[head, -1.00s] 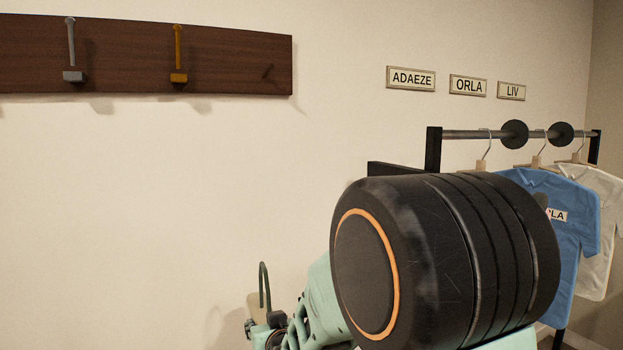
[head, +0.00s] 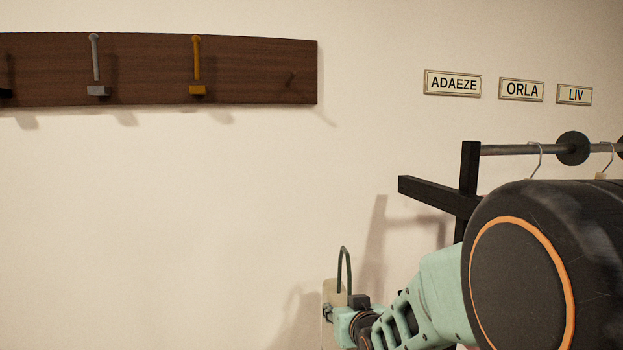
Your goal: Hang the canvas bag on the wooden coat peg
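A brown wooden board (head: 150,85) hangs on the wall at the upper left. Near its right end a small wooden peg (head: 291,79), the same brown as the board, sticks out with nothing on it. My gripper (head: 332,314) is at the bottom centre, below and a little right of that peg, apart from the board. It appears shut on the canvas bag (head: 334,291), a beige piece with a dark green loop handle standing up above it. The lower part of the bag is hidden or out of view.
The board also bears a grey peg (head: 97,65), a yellow peg (head: 197,66) and a black one cut off at the left edge. A black clothes rack (head: 468,165) with hangers stands at the right. Name plates (head: 452,83) are above it. The wall below the board is clear.

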